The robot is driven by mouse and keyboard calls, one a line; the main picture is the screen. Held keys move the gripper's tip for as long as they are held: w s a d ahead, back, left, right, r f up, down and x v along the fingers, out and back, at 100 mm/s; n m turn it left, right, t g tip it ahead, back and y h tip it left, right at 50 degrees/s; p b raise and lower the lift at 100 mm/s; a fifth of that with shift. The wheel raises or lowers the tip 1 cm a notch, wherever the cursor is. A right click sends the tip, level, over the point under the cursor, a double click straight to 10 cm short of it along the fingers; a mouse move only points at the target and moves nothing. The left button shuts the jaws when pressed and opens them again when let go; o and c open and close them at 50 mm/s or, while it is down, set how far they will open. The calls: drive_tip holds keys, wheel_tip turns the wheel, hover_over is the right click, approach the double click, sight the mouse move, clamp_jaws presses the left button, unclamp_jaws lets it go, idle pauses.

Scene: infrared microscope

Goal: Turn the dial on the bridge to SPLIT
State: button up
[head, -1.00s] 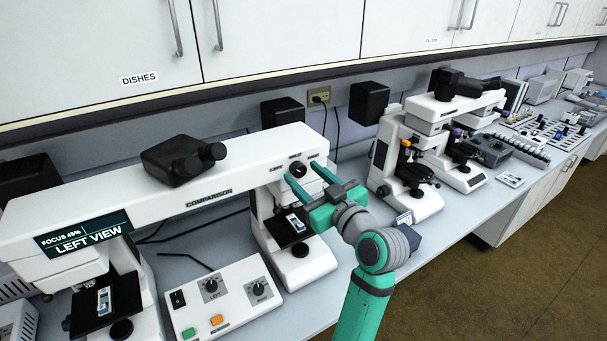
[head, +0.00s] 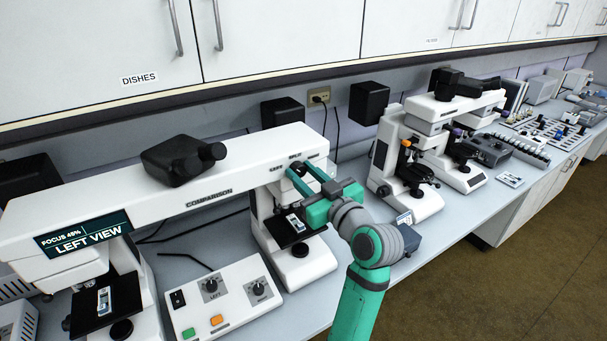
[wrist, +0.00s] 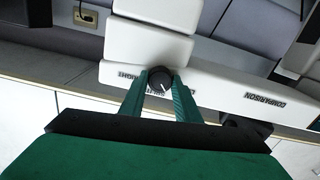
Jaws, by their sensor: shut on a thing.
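The black round dial (wrist: 160,79) sits on the front face of the white comparison bridge (head: 235,177), near its right end. In the wrist view my gripper (wrist: 161,84) has its two green fingers on either side of the dial, shut on it. A white pointer mark shows on the dial, but the exact setting is hard to read. In the head view my gripper (head: 303,177) reaches the bridge from the right and partly hides the dial. LEFT and SPLIT labels show above it. The bridge's display (head: 84,236) reads LEFT VIEW and FOCUS 45%.
A black eyepiece head (head: 182,160) stands on top of the bridge. Below are two stages with slides and a control box (head: 222,298) with two knobs. Other microscopes (head: 408,165) stand to the right of my arm. The floor at right is clear.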

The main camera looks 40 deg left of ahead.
drive_tip(key=m, duration=0.4)
drive_tip(key=shift+m, duration=2.2)
drive_tip(key=o, duration=1)
drive_tip(key=shift+o, duration=0.2)
drive_tip(key=shift+d, duration=0.1)
drive_tip(key=v, duration=1)
drive_tip(key=shift+s+d, duration=0.2)
drive_tip(key=shift+d, duration=0.1)
drive_tip(key=shift+f, duration=0.1)
